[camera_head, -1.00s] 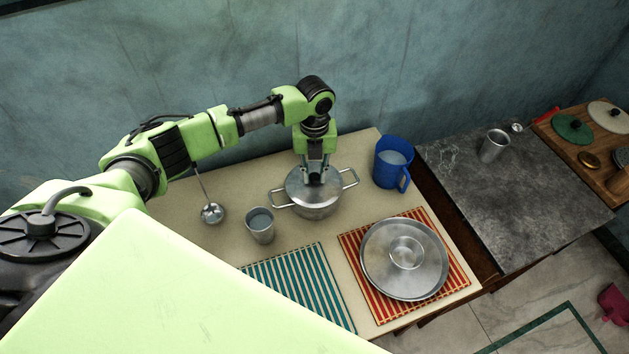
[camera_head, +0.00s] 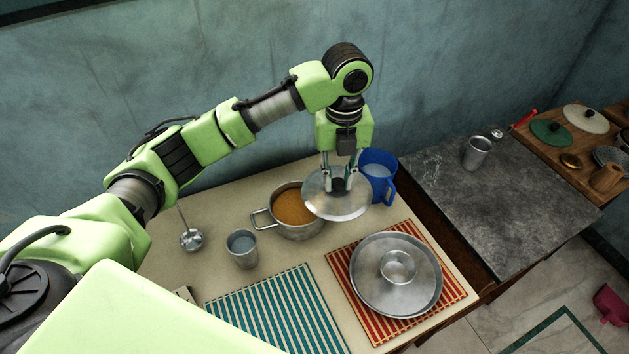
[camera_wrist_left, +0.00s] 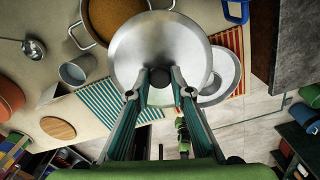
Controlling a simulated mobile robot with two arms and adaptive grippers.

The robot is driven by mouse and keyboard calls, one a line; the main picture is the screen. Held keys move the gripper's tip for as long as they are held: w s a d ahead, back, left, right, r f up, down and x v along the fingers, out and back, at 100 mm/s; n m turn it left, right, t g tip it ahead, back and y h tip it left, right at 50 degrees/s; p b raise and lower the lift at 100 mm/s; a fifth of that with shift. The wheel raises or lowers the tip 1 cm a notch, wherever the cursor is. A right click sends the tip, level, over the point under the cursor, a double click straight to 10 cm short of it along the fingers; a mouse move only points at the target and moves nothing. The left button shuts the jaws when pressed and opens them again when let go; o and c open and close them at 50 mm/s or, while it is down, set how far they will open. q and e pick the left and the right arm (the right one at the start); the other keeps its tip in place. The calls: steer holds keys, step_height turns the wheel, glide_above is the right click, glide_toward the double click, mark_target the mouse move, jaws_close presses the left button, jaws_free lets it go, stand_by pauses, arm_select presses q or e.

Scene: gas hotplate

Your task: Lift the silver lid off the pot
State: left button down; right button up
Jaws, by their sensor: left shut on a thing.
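The silver lid (camera_head: 338,207) is off the pot, held in the air up and to the right of it in the head view. My left gripper (camera_head: 338,184) is shut on the lid's dark knob. In the left wrist view the lid (camera_wrist_left: 157,45) hangs between the fingertips of the gripper (camera_wrist_left: 160,77). The silver pot (camera_head: 300,230) stands on the table, uncovered, with orange-brown food inside. The lid hides part of the pot's right side. The pot also shows at the top left of the left wrist view (camera_wrist_left: 75,38). My right gripper is not in view.
A blue jug (camera_head: 378,170) stands just behind and right of the lid. A steel cup (camera_head: 242,252) and ladle (camera_head: 191,239) are left of the pot. A plate with a bowl (camera_head: 370,290) sits on the red striped mat. The teal striped mat (camera_head: 275,312) is bare.

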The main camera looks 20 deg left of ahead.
mark_target(348, 195)
arm_select(q)
steer(key=shift+s+d+r, duration=0.1)
steer(key=shift+d+r, duration=0.15)
steer(key=shift+d, duration=0.3)
steer(key=shift+s+d+r, duration=0.1)
steer(key=shift+d+r, duration=0.15)
steer(key=shift+d, duration=0.25)
steer(key=shift+d+r, duration=0.2)
steer(key=shift+r, duration=0.05)
step_height(348, 195, up, 3)
steer(key=p, duration=0.3)
steer(key=shift+d, duration=0.1)
steer(key=shift+f, duration=0.1)
